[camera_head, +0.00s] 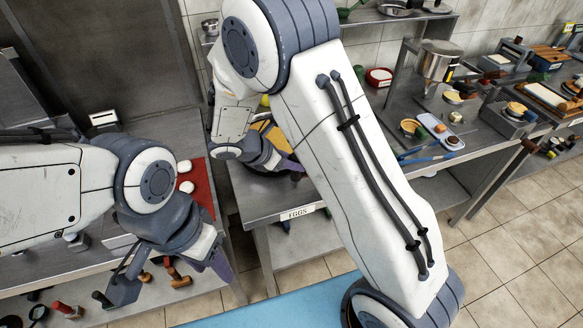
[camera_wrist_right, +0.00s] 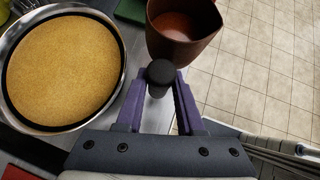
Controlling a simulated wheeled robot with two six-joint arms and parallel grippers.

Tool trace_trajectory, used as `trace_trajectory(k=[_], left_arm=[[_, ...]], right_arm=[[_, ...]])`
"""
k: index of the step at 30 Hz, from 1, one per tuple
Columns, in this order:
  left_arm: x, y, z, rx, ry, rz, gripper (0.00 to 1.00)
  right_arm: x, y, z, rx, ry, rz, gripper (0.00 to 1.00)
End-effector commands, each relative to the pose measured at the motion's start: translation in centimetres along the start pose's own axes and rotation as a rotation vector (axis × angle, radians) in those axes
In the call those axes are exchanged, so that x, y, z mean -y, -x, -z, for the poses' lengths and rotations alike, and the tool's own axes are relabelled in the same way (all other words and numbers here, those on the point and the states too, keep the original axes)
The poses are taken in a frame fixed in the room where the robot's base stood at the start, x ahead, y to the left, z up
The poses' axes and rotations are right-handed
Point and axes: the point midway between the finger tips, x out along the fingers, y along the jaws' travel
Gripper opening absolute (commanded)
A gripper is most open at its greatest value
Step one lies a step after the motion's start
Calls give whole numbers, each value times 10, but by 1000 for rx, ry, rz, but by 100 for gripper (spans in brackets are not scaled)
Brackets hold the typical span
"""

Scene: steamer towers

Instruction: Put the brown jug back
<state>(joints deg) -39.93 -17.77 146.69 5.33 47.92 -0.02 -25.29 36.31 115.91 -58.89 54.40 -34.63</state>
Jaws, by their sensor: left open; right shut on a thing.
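The brown jug (camera_wrist_right: 182,28) shows at the top of the right wrist view, open side up, with its dark handle (camera_wrist_right: 160,72) toward me. My right gripper (camera_wrist_right: 160,88) has its purple fingers on either side of the handle and is shut on it. The jug seems to be over the counter's edge; I cannot tell whether it touches the counter. In the head view my right gripper (camera_head: 287,165) is partly hidden by my own arm and I cannot make out the jug. My left gripper (camera_head: 221,266) is empty and open at the lower left.
A round metal pan with a golden surface (camera_wrist_right: 62,70) lies left of the jug. A counter labelled EGGS (camera_head: 297,213) stands mid-scene. A red board (camera_head: 199,188) with white pieces is at left. Steamers and dishes fill the right counter. Tiled floor (camera_head: 520,225) is open.

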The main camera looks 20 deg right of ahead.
Motion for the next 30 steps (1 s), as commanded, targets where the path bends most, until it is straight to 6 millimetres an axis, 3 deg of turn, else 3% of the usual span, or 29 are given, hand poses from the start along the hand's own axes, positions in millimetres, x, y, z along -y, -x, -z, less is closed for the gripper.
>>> trace_trajectory(k=[15, 30], left_arm=[[0, 2, 0, 0, 0, 0, 50], [2, -32, -2, 0, 0, 0, 50]], right_arm=[[-2, 7, 3, 4, -6, 7, 0], [-2, -26, 36, 4, -6, 8, 0]])
